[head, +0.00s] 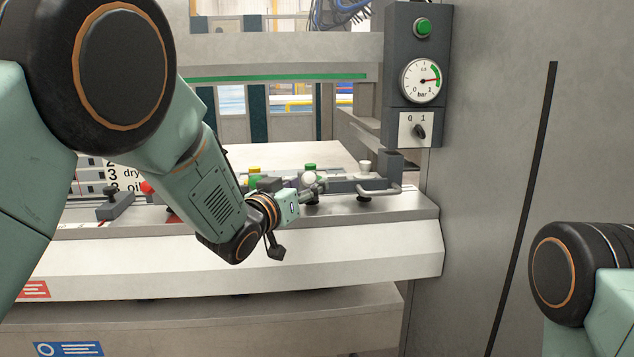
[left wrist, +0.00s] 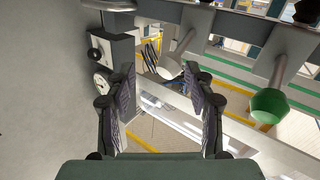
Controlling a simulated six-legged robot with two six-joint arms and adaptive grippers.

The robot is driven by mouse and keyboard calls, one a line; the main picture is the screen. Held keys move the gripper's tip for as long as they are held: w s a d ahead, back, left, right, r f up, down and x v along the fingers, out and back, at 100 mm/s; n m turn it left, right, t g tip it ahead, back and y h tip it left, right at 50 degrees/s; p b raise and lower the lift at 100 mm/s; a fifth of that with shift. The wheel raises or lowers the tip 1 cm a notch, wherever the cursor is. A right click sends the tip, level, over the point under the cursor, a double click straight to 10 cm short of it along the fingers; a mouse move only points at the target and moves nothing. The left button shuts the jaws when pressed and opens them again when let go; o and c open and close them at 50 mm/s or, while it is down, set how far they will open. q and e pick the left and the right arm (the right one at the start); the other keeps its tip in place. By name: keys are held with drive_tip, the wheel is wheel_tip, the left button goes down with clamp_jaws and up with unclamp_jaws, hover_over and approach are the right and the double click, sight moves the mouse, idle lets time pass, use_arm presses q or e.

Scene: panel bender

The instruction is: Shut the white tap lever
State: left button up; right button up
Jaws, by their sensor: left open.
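The white tap lever (head: 364,167) shows in the head view as a small white cap at the right end of the row of fittings on the machine's bed. In the left wrist view, a white rounded end (left wrist: 168,69) shows between and beyond my fingers; it looks like the same lever. My left gripper (head: 318,187) is left of the lever in the head view, low over the bed. In the left wrist view, its two fingers (left wrist: 163,98) are apart, with nothing held between them. My right arm shows at the lower right, but its gripper is out of view.
A green-capped fitting (head: 310,167) and a yellow-capped one (head: 254,170) stand left of the white one. A curved grey handle (head: 378,190) is close below it. A control box with a gauge (head: 422,81) and rotary switch (head: 419,131) hangs above, beside a grey wall panel (head: 500,130).

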sight(306, 183)
use_arm(q)
drive_tip(key=shift+w+a, duration=0.3)
drive_tip(key=shift+w, duration=0.2)
drive_tip(key=shift+w+a, duration=0.25)
drive_tip(key=shift+w, duration=0.2)
drive_tip(key=shift+w+d, duration=1.1)
drive_tip(key=shift+d, duration=0.05)
drive_tip(key=shift+a, duration=0.65)
drive_tip(key=shift+d, duration=0.5)
drive_tip(key=c, duration=0.4)
drive_tip(key=shift+a, duration=0.3)
drive_tip(key=c, duration=0.4)
drive_tip(key=shift+d+f, duration=0.1)
clamp_jaws()
drive_tip(key=shift+s, duration=0.1)
